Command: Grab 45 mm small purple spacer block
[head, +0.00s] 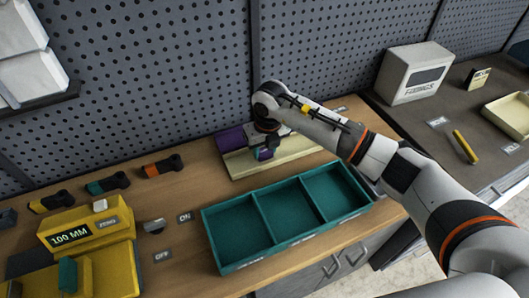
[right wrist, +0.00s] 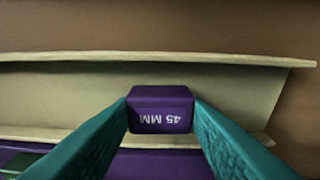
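The small purple spacer block (right wrist: 161,110), marked 45 MM, shows in the right wrist view between the two teal fingertips of my right gripper (right wrist: 161,104). Both fingertips lie against its sides, and the label reads upside down. In the head view my right gripper (head: 266,147) points down over the cream tray (head: 298,150), and only a little purple shows at its fingers. I cannot tell whether the block is clear of the tray. My left gripper is not in view.
A larger purple piece (head: 233,138) is at the tray's left end. A teal bin with three compartments (head: 290,241) stands in front. A yellow device reading 100 MM (head: 88,232) is at left. Several dark-handled tools (head: 108,184) lie by the pegboard wall.

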